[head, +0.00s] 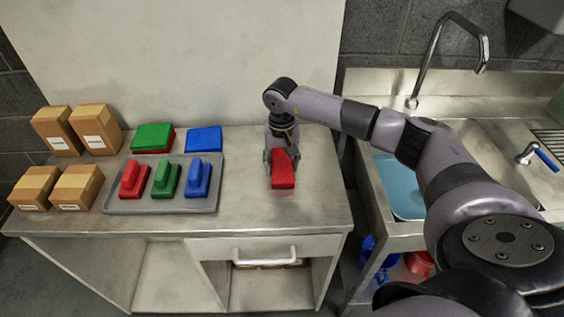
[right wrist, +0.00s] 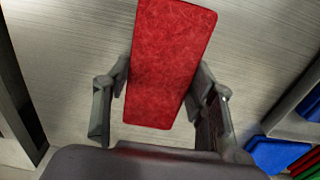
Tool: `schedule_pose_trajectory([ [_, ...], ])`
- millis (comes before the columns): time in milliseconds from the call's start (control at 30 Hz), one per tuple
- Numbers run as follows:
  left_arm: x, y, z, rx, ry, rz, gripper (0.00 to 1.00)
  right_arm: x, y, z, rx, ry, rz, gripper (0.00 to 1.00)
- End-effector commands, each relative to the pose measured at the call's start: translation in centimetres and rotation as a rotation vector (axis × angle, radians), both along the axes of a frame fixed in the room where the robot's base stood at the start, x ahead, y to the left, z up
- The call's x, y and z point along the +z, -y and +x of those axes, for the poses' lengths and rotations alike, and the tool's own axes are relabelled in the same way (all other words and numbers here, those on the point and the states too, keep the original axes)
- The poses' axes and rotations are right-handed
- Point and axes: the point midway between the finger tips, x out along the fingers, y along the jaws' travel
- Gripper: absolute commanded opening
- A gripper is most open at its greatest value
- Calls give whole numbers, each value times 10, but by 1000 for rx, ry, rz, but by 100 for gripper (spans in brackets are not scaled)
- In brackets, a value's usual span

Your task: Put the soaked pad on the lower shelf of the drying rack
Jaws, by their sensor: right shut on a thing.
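A red pad (head: 284,169) is between the fingers of my right gripper (head: 281,157), over the right part of the steel counter. In the right wrist view the same red pad (right wrist: 168,65) lies lengthwise between the two fingers of the gripper (right wrist: 160,100), which is shut on its sides. I cannot tell whether the pad touches the counter or hangs just above it, or whether it is wet. I cannot make out a drying rack in these views. My left gripper is not in view.
A grey tray (head: 163,205) holds red, green and blue handled blocks. Behind it are a green pad (head: 152,137) on a red one and a blue pad (head: 204,139). Cardboard boxes (head: 76,187) stand left.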

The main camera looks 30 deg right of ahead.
Motion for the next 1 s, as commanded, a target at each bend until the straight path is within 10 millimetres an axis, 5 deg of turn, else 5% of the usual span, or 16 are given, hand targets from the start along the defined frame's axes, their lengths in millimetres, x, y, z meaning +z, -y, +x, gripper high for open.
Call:
schedule_pose_trajectory([
  [33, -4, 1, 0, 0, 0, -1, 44, -4, 0, 0, 0, 0, 0, 30],
  [67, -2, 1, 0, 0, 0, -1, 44, -2, 0, 0, 0, 0, 0, 53],
  [333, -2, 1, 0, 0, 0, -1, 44, -2, 0, 0, 0, -1, 1, 71],
  [767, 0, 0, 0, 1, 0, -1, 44, 7, 0, 1, 0, 3, 1, 71],
  [1000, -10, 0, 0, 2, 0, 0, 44, 55, 0, 1, 0, 7, -1, 71],
])
